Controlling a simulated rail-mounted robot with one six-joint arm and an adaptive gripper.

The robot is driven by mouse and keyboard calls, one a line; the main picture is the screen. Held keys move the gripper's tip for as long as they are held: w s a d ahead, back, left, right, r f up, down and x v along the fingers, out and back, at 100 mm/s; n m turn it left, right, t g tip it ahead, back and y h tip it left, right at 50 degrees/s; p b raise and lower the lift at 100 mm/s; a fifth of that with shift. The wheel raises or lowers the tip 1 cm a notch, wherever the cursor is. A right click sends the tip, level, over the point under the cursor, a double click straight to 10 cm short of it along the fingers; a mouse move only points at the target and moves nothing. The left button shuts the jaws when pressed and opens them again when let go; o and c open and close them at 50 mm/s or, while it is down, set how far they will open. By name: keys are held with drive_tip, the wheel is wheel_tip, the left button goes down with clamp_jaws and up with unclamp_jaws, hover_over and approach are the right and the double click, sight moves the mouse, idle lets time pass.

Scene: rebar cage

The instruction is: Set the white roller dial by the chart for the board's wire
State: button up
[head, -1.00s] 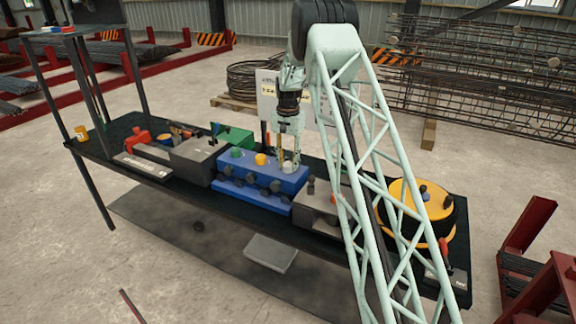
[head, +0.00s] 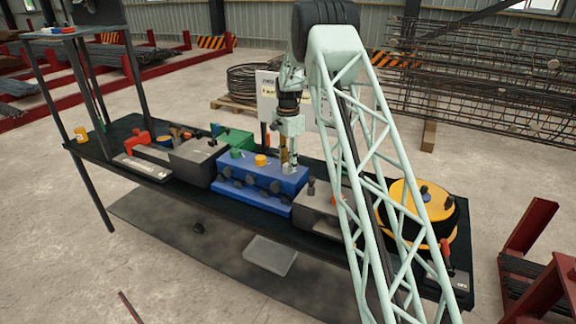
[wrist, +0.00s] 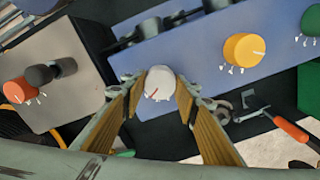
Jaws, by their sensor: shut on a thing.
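The white roller dial (wrist: 159,83) sits on the top of the blue machine (head: 232,180). In the wrist view it is between the two fingertips of my gripper (wrist: 158,90), which is shut on it. A red mark shows on the dial's face, pointing toward the lower left. In the head view my gripper (head: 289,160) reaches down to the right end of the blue machine and largely covers the dial. A pale chart board (head: 268,90) stands behind the bench, partly hidden by my arm; its writing is too small to read.
A yellow dial (wrist: 243,50) and a green dial (wrist: 312,20) sit in line on the blue machine. A grey box (wrist: 40,60) with red and dark knobs is beside it. A wrench and a red-handled tool (wrist: 290,127) lie behind the machine.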

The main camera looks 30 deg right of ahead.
idle(0.4)
drive_tip(key=o, duration=0.8)
drive_tip(key=shift+o, duration=0.2)
drive_tip(key=shift+r, duration=0.2)
wheel_tip(320, 180, up, 12)
drive_tip(key=shift+f, duration=0.2)
idle(0.6)
